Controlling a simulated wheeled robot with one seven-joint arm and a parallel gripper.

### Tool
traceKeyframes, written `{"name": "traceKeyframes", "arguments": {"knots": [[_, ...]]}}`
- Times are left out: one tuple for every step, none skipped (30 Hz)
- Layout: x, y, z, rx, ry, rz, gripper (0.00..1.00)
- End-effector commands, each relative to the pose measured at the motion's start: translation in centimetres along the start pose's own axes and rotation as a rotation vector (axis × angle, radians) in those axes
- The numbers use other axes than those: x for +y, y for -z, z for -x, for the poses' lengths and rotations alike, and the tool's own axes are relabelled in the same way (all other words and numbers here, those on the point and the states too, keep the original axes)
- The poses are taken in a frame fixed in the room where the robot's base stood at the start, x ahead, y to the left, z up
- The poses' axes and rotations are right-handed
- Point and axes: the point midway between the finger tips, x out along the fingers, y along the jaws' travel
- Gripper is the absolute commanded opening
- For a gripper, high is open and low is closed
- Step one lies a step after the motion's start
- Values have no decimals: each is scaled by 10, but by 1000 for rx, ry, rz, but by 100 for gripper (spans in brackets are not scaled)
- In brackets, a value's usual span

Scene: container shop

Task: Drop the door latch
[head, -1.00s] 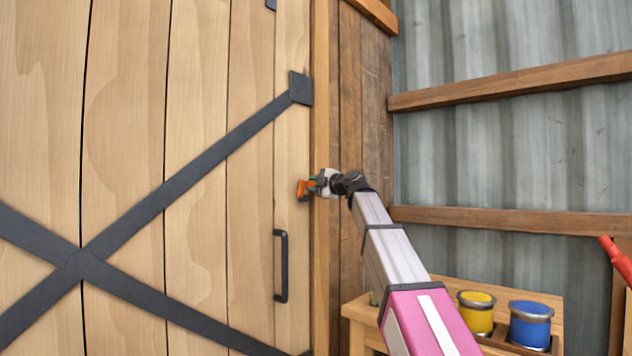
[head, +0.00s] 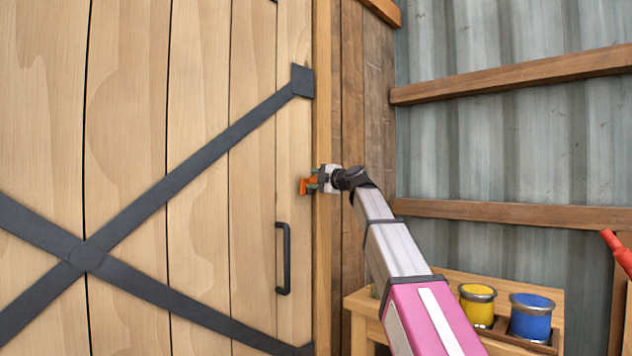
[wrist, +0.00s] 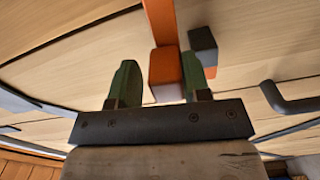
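The orange door latch (head: 307,186) is on the right edge of the plank door (head: 200,140), above the black handle (head: 284,258). In the wrist view its orange bar (wrist: 160,22) ends in a block (wrist: 165,72), with a grey block (wrist: 203,46) beside it. My gripper (head: 313,181) is at the latch. Its green fingers are spread in the wrist view (wrist: 158,80), with orange latch parts between them. The latch lies close to the right finger, with a clear gap to the left finger. Whether the right finger touches it I cannot tell.
The black handle also shows right of my fingers in the wrist view (wrist: 288,100). A wooden bench (head: 358,303) with a yellow can (head: 478,308) and a blue can (head: 531,318) stands below my arm. A corrugated wall (head: 480,150) is at right.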

Motion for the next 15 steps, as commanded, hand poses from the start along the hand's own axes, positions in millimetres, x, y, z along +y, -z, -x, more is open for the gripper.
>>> {"name": "traceKeyframes", "arguments": {"knots": [[-4,0,0,1,8,1,53],[-4,0,0,2,9,1,53],[-4,0,0,2,9,2,53],[-4,0,1,2,10,2,53],[-4,0,1,2,10,1,53],[-4,0,1,2,11,-1,53],[-4,0,0,2,11,-4,53],[-3,0,0,2,11,-10,53],[-2,0,0,2,11,-21,53],[-1,0,0,2,11,-32,53],[1,0,0,2,11,-47,53],[3,0,0,2,11,-70,53],[5,-1,0,2,11,-90,53],[8,-1,0,2,11,-113,53],[11,-2,0,2,10,-146,53]]}}
